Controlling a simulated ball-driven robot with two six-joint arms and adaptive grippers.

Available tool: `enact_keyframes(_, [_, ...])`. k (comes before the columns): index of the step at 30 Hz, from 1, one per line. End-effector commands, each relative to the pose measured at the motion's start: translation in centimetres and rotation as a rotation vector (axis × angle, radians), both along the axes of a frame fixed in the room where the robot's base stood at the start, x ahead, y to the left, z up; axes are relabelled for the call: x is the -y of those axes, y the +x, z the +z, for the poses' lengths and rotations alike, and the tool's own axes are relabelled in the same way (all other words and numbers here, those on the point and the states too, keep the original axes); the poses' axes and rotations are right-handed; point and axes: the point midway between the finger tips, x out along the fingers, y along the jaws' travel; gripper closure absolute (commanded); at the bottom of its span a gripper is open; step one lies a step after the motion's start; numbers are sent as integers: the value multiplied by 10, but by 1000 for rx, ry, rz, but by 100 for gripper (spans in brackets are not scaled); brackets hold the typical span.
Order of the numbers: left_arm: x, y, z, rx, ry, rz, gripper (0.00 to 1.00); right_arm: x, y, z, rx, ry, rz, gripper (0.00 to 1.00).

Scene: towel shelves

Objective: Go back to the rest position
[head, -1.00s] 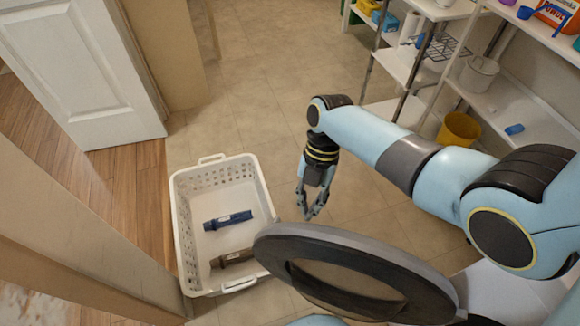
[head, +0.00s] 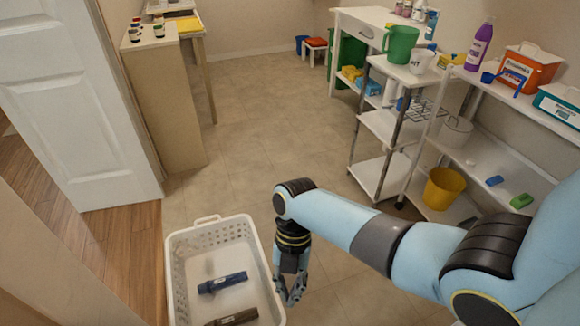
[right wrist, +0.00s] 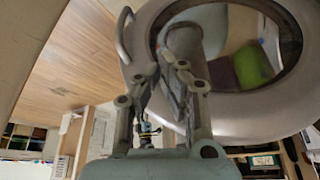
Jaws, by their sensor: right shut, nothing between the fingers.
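My right gripper (head: 291,292) hangs pointing down, just right of the white laundry basket, in the head view. It is shut and empty. In the right wrist view its fingers (right wrist: 168,70) show close together, with a large pale ring-shaped part behind them. My left gripper is not in view.
The white basket (head: 212,222) stands on the floor at the lower left, holding a dark blue towel (head: 222,282) and a dark brown one (head: 232,317). Shelves with a yellow bucket (head: 443,188) line the right. A white door (head: 75,100) stands left. The middle floor is clear.

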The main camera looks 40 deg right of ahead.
Motion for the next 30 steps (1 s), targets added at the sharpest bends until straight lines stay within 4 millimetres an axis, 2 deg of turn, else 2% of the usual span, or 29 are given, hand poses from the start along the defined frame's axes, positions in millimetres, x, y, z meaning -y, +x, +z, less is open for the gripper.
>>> enact_keyframes(9, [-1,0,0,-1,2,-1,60,22,18,65,5,-2,2,100])
enact_keyframes(15, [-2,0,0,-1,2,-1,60,30,23,91,1,0,2,100])
enact_keyframes(19, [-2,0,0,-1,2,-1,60,32,25,98,1,0,2,100])
enact_keyframes(30, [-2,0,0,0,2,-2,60,32,25,98,-1,1,2,100])
